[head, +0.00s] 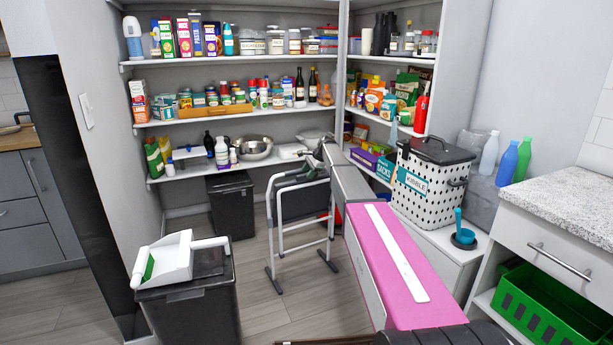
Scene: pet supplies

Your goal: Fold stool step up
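The step stool (302,226) stands upright on the wood floor in the middle of the head view. It has a pale metal tube frame with dark feet and a dark step panel that hangs steeply between the legs. My arm reaches in from the lower right. My gripper (318,158) is at the stool's upper right corner, close to the top of its frame. Whether it touches the stool cannot be told. The fingers are small and partly hidden, so their opening is unclear.
Full pantry shelves (190,123) line the back. A dark bin (231,205) stands behind the stool at left, and another bin (190,308) with a white scoop (168,262) is at front left. A white dotted kibble bin (428,187) sits on a low cabinet at right.

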